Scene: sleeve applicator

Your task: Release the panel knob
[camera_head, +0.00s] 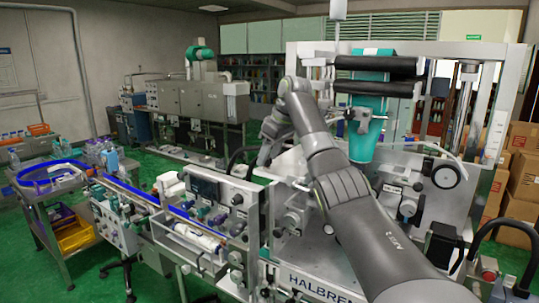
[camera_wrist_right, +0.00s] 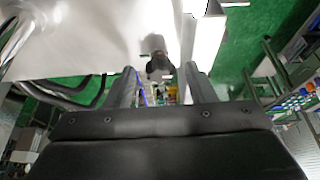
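My right gripper (camera_head: 264,156) hangs from the bent right arm, above and behind the control panel (camera_head: 222,190) in the head view. In the right wrist view its two fingers (camera_wrist_right: 161,76) stand apart with a clear gap. A dark knob (camera_wrist_right: 157,62) on a short grey stem shows at the fingertips, between their lines and touching neither finger that I can see. Its depth relative to the tips is hard to tell. In the head view, small dark knobs (camera_head: 237,199) sit on the panel's front face. My left gripper is not in view.
The HALBREN machine (camera_head: 310,288) fills the middle and right, with black rollers (camera_head: 380,64) and a teal film (camera_head: 365,130). A conveyor with blue rails (camera_head: 130,192) runs left. A trolley (camera_head: 50,190) stands far left; cartons (camera_head: 522,180) are stacked at right.

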